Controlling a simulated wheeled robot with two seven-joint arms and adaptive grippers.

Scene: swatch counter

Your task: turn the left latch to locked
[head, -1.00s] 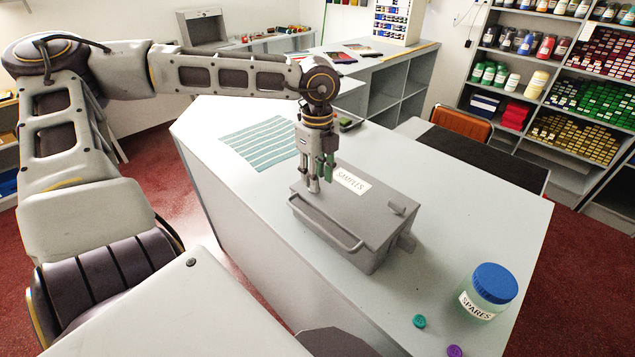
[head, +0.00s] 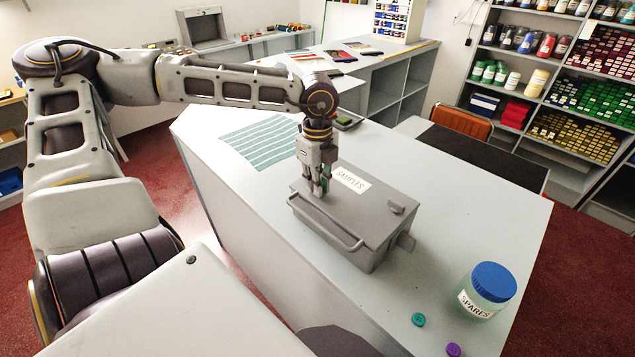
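A grey box (head: 340,235) labelled SAMPLES sits on the pale counter, with a bar handle (head: 330,228) along its front. My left gripper (head: 318,193) points straight down over the box's left end, its fingertips at or just above the lid. The left latch is hidden behind the fingers, so I cannot tell its position or whether they touch it. The fingers look close together, but I cannot tell whether they are shut. The right latch (head: 397,207) shows as a small grey piece near the lid's right end. My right gripper is out of view.
A SPARES jar (head: 487,290) with a blue lid stands at the counter's right, near a teal button (head: 418,320) and a purple button (head: 454,349). A striped cloth (head: 258,142) lies behind and left of the box.

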